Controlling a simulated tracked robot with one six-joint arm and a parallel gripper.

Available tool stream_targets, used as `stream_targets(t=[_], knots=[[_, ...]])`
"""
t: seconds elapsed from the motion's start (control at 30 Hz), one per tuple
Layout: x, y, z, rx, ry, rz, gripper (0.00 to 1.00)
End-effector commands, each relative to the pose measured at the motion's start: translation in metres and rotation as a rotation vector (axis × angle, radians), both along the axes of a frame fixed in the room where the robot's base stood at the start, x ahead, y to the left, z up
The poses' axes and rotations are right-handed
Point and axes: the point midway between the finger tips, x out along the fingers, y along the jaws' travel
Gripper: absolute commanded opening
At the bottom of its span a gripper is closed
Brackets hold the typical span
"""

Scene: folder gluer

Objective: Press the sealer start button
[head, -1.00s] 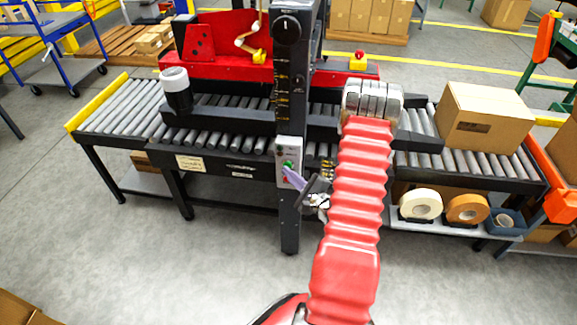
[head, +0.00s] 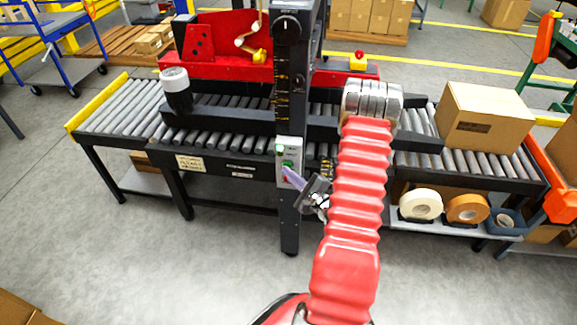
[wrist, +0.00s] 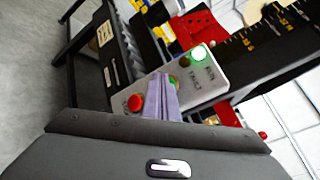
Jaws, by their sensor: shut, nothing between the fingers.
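The sealer's light grey control box (head: 290,160) is on the dark upright post. In the wrist view the control box (wrist: 205,85) carries a lit green RUN lamp (wrist: 200,53), a FAULT label and a red button (wrist: 136,103). The green start button (wrist: 173,80) lies behind my fingertips and is partly hidden. My gripper (wrist: 163,95) has its lilac fingers together, with nothing between them. The fingertips are at the green button; I cannot tell whether they touch it. In the head view my gripper (head: 289,172) reaches the box from the lower right.
The roller conveyor (head: 110,105) runs across behind the post. A cardboard box (head: 485,120) sits on its right end. Tape rolls (head: 420,204) lie on a shelf below. A red emergency button (head: 359,54) is farther back.

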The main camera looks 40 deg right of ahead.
Motion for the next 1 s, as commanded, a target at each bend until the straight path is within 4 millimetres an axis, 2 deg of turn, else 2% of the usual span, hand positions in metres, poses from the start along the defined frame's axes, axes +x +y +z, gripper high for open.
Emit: stream_targets(t=[0.67,1.0], knots=[[-0.008,0.01,0.0,0.0,0.0,0.0,0.0],[-0.022,0.028,0.0,0.002,0.001,0.0,0.0]])
